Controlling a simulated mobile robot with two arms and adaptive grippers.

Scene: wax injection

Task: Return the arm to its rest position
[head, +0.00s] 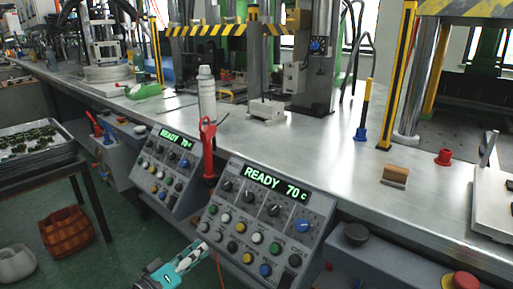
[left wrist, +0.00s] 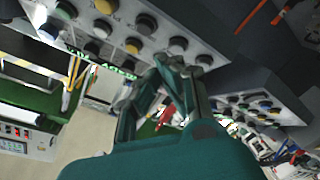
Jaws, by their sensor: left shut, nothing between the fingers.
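My left gripper (head: 201,246) is at the bottom of the head view, low in front of the button panel (head: 262,226) that reads "READY 70 c". It is shut and empty. In the left wrist view its two fingers (left wrist: 183,62) meet below a row of round panel buttons (left wrist: 148,24). I cannot tell from the pictures whether the fingertips touch the panel. My right gripper is not in view.
A second panel (head: 168,165) stands to the left. A red-handled tool (head: 208,150) and a white spray can (head: 206,95) stand by the bench edge. A red button (head: 466,282) is at bottom right.

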